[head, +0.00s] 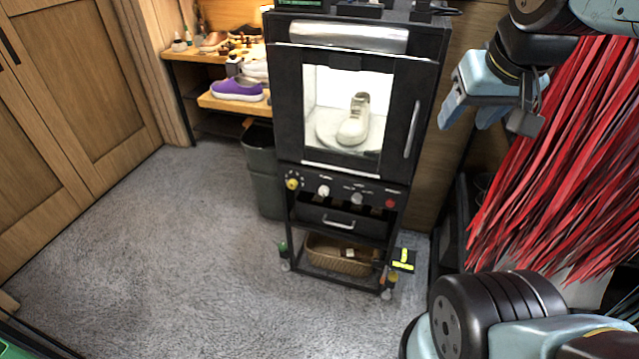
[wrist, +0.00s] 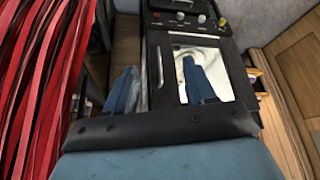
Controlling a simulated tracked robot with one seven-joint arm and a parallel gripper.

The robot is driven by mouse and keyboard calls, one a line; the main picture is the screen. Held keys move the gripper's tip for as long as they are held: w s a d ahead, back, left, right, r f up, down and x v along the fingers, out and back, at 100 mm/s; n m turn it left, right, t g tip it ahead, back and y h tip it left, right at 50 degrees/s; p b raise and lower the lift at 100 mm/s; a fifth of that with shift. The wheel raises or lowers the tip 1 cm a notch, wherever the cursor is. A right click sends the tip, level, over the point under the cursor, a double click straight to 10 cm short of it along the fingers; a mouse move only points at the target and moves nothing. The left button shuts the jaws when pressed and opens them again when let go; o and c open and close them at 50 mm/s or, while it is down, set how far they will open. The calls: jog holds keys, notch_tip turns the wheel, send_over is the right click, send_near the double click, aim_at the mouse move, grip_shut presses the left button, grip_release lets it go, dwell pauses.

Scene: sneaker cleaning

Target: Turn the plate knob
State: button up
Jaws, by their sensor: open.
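A black cabinet (head: 285,100) stands ahead with a lit window. Inside, a pale shoe (head: 354,122) sits on a round white plate (head: 326,128). Below the door is a row of knobs: a yellow knob (head: 292,184), a white knob (head: 323,190), a grey knob (head: 357,198) and a red knob (head: 390,203). Their labels are too small to read, so I cannot tell which is the plate knob. My gripper (head: 466,117) is open and empty, to the right of the cabinet and above knob height. In the wrist view, upside down, the yellow knob (wrist: 222,22) lies beyond my open fingers (wrist: 158,68).
Red hanging strips (head: 550,150) fill the right side near my arm. A vertical door handle (head: 411,130) and a drawer handle (head: 338,222) stick out from the cabinet. A grey bin (head: 265,185) and a shoe shelf (head: 225,100) stand left.

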jog(key=shift+o, duration=0.2)
jog(key=shift+w+f, duration=0.25)
jog(key=shift+w, duration=0.05)
jog(key=w+a+f+n+g+h, duration=0.25)
jog(key=w+f+n+h, duration=0.35)
jog(key=w+f, duration=0.4)
jog(key=w+a+f+n+g+h, duration=0.1)
jog(key=w+a+f+n+h, duration=0.35)
jog(key=w+f, duration=0.6)
jog(key=n+t+y, duration=0.4)
jog(key=n+t, duration=1.1)
jog(key=n, duration=0.5)
send_near(322, 193)
jog(key=x, duration=1)
jog(key=shift+f, duration=0.1)
